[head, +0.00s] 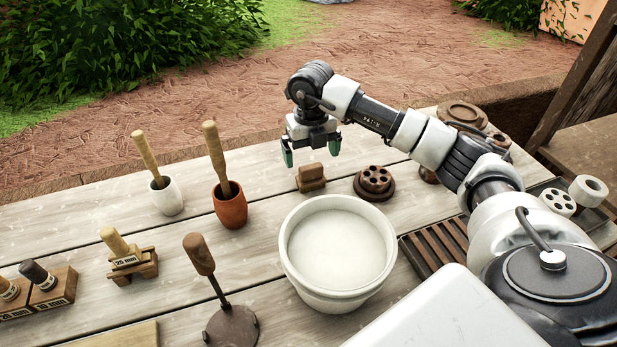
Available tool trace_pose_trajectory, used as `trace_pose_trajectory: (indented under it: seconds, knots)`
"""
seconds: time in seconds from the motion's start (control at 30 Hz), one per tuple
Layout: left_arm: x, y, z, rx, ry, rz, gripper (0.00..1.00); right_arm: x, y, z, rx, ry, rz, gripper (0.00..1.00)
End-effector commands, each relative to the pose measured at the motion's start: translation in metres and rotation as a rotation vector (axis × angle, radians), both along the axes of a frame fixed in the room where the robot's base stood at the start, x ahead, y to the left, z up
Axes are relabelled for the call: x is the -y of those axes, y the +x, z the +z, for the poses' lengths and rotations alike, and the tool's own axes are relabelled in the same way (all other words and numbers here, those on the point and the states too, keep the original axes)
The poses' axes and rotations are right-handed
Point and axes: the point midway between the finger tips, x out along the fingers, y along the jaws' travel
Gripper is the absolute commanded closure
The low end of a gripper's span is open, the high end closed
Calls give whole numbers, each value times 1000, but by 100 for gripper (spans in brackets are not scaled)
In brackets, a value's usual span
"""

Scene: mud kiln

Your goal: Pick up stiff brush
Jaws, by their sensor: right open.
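A small brown block-shaped piece (311,178), which looks like the stiff brush, lies on the plank table behind the white bowl. Its bristles cannot be made out. My right gripper (311,151) is open and empty, with its green-tipped fingers spread apart. It hangs just above and behind the brown piece, pointing down, and does not appear to touch it. My left gripper is not in view.
A white bowl (337,296) stands in front of the brown piece. A dark round holder with holes (374,183) is close on its right. A terracotta mortar (230,208) and a white mortar (168,198) stand left, with pestles. A slatted rack (436,249) lies right.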

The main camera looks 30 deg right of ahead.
Motion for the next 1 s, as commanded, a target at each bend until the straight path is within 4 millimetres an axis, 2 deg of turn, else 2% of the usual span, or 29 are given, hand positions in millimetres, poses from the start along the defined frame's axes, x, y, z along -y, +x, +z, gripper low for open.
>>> trace_pose_trajectory:
  seconds: [0.1,0.27,0.53,0.67,0.87,1.0]
  knots:
    - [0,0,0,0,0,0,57,0,0,-16,-2,0,-2,0]
    - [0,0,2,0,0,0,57,-1,-1,-26,-1,2,-2,0]
    - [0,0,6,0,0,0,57,-3,-4,-65,-2,3,-2,0]
    - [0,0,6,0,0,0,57,-3,-4,-72,1,4,-1,0]
    - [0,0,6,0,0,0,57,-3,-4,-73,1,3,-1,0]
    - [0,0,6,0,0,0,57,-3,-4,-73,1,3,-2,20]
